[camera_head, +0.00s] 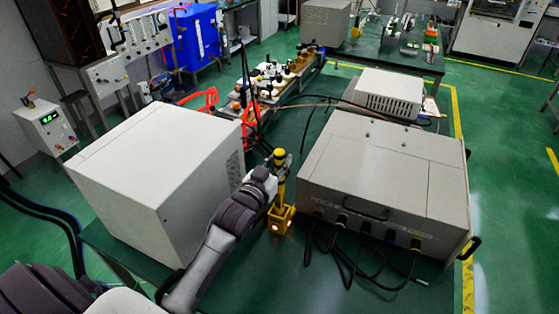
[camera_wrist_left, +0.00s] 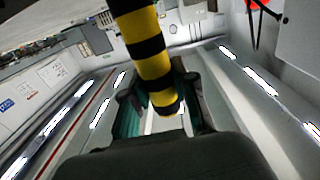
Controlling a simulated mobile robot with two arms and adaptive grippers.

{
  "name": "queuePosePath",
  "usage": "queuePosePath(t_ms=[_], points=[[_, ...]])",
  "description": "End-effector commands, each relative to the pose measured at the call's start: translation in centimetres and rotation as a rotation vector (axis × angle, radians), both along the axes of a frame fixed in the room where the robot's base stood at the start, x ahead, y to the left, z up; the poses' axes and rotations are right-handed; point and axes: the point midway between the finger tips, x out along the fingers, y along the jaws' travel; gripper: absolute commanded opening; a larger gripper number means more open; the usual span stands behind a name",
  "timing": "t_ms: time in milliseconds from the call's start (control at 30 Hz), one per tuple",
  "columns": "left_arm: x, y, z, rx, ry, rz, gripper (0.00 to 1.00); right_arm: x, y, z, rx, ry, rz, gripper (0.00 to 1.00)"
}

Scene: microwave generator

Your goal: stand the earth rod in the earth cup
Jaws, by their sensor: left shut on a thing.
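The earth rod (camera_head: 281,166) is yellow with black bands and stands about upright in the head view. My left gripper (camera_head: 272,178) is shut on it. The left wrist view shows the banded rod (camera_wrist_left: 150,55) between my left gripper's fingers (camera_wrist_left: 163,108), with a rounded end near them. The earth cup (camera_head: 284,221) is a small yellow box on the green bench, with bright spots on its face. The rod's lower part overlaps the cup's top in the head view. I cannot tell whether it is inside or above. My right gripper is out of view.
A large white cabinet (camera_head: 160,165) stands left of the cup. A grey unit (camera_head: 385,180) with a handle and sockets stands close on the right. Black cables (camera_head: 345,255) lie on the bench (camera_head: 270,275) in front of it. Orange cable loops (camera_head: 210,100) are behind.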

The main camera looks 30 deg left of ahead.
Motion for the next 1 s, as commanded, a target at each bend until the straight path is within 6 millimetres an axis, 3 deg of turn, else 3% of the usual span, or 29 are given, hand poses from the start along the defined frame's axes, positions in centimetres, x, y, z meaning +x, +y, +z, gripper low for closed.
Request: queuePosePath(t_ms=[967, 1000], points=[[0.0, 0.0, -0.9, 0.0, -0.003, 0.0, 0.0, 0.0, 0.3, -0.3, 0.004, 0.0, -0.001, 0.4], [0.0, 0.0, -0.9, 0.0, -0.003, 0.0, 0.32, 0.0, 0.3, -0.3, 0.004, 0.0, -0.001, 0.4]])
